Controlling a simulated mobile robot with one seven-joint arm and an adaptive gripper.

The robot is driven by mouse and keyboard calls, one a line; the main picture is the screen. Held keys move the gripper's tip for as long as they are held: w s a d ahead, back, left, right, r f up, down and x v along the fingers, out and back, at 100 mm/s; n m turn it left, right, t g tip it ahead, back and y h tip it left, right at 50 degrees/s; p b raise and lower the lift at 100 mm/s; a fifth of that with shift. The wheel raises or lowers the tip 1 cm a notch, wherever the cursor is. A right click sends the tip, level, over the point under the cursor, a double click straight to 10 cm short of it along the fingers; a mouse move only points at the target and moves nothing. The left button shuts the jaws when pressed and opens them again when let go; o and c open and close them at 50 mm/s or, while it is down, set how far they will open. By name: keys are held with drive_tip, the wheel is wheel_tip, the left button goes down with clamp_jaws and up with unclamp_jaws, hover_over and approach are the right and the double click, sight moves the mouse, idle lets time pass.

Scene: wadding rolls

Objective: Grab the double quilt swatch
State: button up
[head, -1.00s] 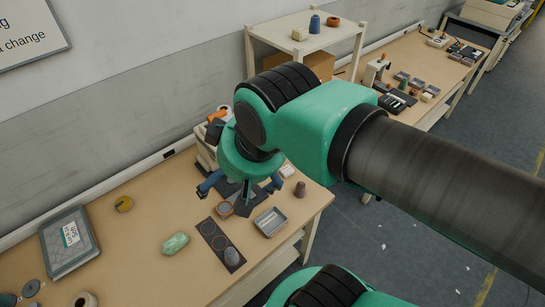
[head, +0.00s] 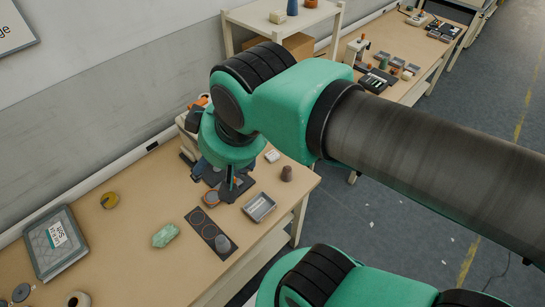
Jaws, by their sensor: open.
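I cannot pick out the double quilt swatch for certain. A dark strip (head: 197,216) with round outlines lies on the near table, and a small grey round piece (head: 222,243) sits at its near end. An orange-rimmed round piece (head: 211,197) lies just behind the strip, close to my gripper. My gripper (head: 215,177) points down over the table behind the strip. Its blue fingers are apart and no held thing shows between them. The green wrist hides part of the table below and behind it.
A grey metal tray (head: 260,208) and a brown cone (head: 286,173) stand to the right. A machine (head: 190,125) stands behind my gripper. The table's middle left is clear.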

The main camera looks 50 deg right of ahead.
drive_tip(key=shift+w, duration=0.1)
drive_tip(key=w+d+f+g, duration=0.1)
drive_tip(key=w+d+f, duration=0.1)
drive_tip(key=w+d, duration=0.65)
drive_tip(key=m+g+p, duration=0.1)
drive_tip(key=g+p, duration=0.1)
drive_tip(key=g, duration=0.3)
hover_over(273, 155)
wheel_tip(273, 155, down, 31)
drive_tip(key=shift+f, duration=0.1)
drive_tip(key=shift+f+b, duration=0.5)
drive_tip(key=shift+f, duration=3.8)
